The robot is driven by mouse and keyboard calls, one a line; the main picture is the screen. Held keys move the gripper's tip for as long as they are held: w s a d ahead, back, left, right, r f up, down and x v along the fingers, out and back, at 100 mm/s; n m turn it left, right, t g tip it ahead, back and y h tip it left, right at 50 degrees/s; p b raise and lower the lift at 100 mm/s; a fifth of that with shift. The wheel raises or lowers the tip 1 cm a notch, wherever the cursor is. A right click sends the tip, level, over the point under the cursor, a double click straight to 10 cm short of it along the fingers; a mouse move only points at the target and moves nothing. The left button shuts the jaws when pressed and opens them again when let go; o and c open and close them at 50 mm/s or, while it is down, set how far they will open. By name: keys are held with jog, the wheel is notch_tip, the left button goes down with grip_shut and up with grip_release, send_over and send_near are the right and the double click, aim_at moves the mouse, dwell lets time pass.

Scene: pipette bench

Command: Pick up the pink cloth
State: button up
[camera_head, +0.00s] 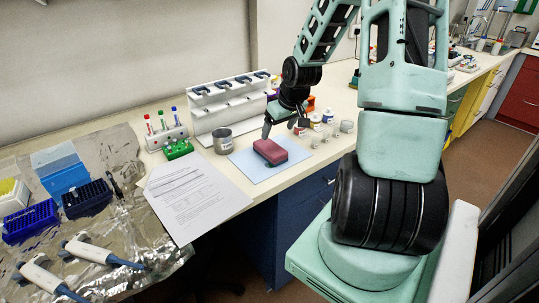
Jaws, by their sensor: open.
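The pink cloth (270,152) is a small, thick, folded-looking block. It lies on a light blue mat (262,172) near the front edge of the bench. My gripper (285,126) points down just above and behind the cloth in the picture, slightly to its right. Its jaws are open and I see nothing between them. The cloth's top and front side are in plain view. The exact gap between fingers and cloth is hard to judge.
A metal cup (223,141) and a white pipette rack (225,108) stand left of and behind the mat. Small jars (315,121) stand close on the right. Printed sheets (190,200) lie to the left, beside foil (120,225) bearing pipettes and tip boxes.

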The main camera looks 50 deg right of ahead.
aim_at(270, 146)
jog(key=x, duration=0.4)
jog(key=shift+w+f, duration=0.15)
jog(key=shift+f, duration=0.1)
jog(key=shift+a+p+x, duration=0.2)
jog(key=shift+p+x, duration=0.2)
jog(key=shift+x, duration=2.2)
jog(key=shift+a, duration=0.1)
jog(key=c, duration=1.1)
jog(key=shift+r, duration=0.15)
notch_tip(270, 146, up, 10)
jog(key=shift+f, duration=0.1)
